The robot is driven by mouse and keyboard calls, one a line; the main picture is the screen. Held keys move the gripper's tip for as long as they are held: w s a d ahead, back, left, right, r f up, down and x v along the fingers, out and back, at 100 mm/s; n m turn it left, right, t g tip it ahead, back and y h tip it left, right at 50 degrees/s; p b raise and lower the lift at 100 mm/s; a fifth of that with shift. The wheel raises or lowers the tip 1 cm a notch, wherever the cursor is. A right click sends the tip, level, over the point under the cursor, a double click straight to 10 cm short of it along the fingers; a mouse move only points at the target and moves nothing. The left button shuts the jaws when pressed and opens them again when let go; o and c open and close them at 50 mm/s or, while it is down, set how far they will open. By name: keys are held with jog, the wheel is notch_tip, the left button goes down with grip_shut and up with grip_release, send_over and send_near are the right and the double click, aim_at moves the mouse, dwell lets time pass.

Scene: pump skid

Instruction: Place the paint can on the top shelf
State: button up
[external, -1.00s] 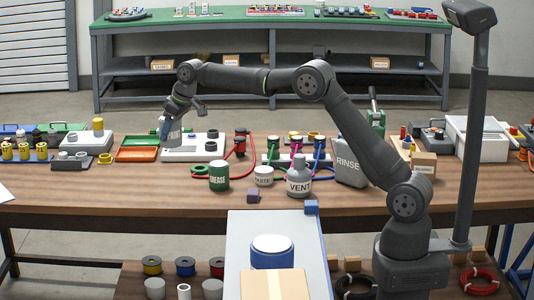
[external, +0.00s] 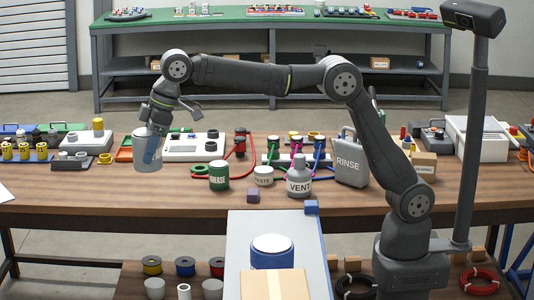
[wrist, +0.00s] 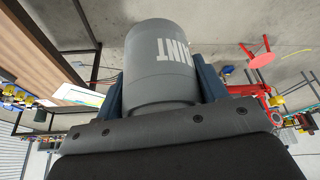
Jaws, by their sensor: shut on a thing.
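The paint can (external: 144,158) is a pale grey cylinder held at the left end of my arm, in front of the white panel on the workbench. My gripper (external: 153,147) has blue fingers and is shut around the can. In the wrist view the can (wrist: 161,50) fills the upper middle with part of its PAINT lettering showing, and a blue finger stands on each side. The can looks held off the bench, but its exact height is hard to tell. I cannot clearly make out which surface is the top shelf.
The wooden workbench (external: 80,190) carries a green GREASE can (external: 219,177), a VENT bottle (external: 299,176), a RINSE canister (external: 351,160) and hoses. A green-topped bench (external: 230,23) with a lower shelf stands behind. The workbench's front left is mostly clear.

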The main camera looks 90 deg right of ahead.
jog(key=s+a+r+n+g+y, duration=0.1)
jog(key=s+a+r+n, duration=0.3)
jog(key=s+a, duration=0.9)
jog(key=s+a+r+n+y, duration=0.15)
jog(key=s+a+r, duration=0.45)
jog(key=s+a, duration=0.7)
jog(key=shift+h, duration=0.25)
jog(key=a+f, duration=0.2)
jog(key=a, duration=0.2)
jog(key=s+a+f, duration=0.1)
jog(key=a+f, duration=0.2)
jog(key=a, duration=0.1)
jog(key=s+a+f, duration=0.1)
jog(key=a+f, duration=0.1)
jog(key=a, duration=0.3)
jog(key=shift+s+f, duration=0.15)
jog(key=shift+s, duration=0.1)
jog(key=shift+f, duration=1.9)
jog(key=shift+f, duration=0.1)
jog(key=o, duration=1.3)
jog(key=shift+f, duration=0.1)
jog(key=shift+c, duration=0.2)
